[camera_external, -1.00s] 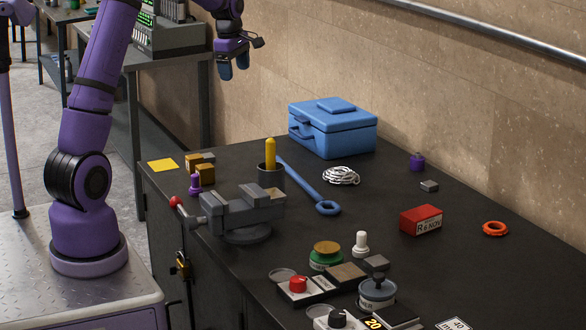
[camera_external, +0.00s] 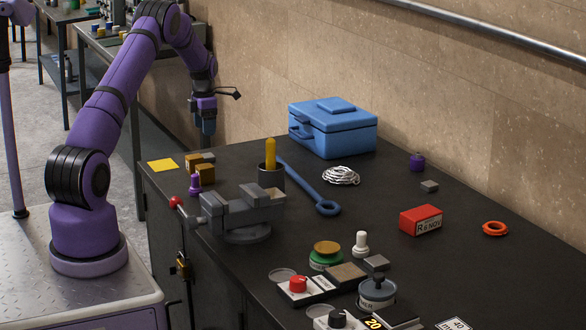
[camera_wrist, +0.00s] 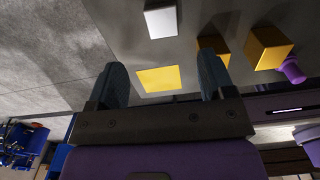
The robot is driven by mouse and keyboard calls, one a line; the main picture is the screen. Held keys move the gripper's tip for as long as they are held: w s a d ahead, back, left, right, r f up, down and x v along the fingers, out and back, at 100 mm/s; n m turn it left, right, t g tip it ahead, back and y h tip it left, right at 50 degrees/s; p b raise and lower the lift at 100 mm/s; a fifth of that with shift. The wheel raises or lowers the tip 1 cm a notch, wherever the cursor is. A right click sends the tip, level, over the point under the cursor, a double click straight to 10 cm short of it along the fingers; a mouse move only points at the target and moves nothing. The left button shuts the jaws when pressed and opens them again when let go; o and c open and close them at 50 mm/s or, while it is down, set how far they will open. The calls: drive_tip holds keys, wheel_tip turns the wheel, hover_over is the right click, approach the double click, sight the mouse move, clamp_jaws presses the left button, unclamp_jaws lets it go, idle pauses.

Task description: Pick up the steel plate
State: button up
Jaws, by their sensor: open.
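Several grey pieces are in view, and I cannot tell for sure which is the steel plate.
A yellow sheet (camera_external: 162,165), brass blocks (camera_external: 205,174) and a purple knob (camera_external: 195,184) sit near that corner. A vise (camera_external: 240,212), a cup with a yellow rod (camera_external: 270,155), a blue wrench (camera_external: 310,187) and a blue toolbox (camera_external: 335,135) stand farther right.

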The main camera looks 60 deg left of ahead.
sight(207, 155)
wheel_tip(207, 155, down, 9)
drive_tip(key=shift+w+d+f, duration=0.1)
drive_tip(key=shift+d, duration=0.05)
drive_tip(key=c, duration=1.2)
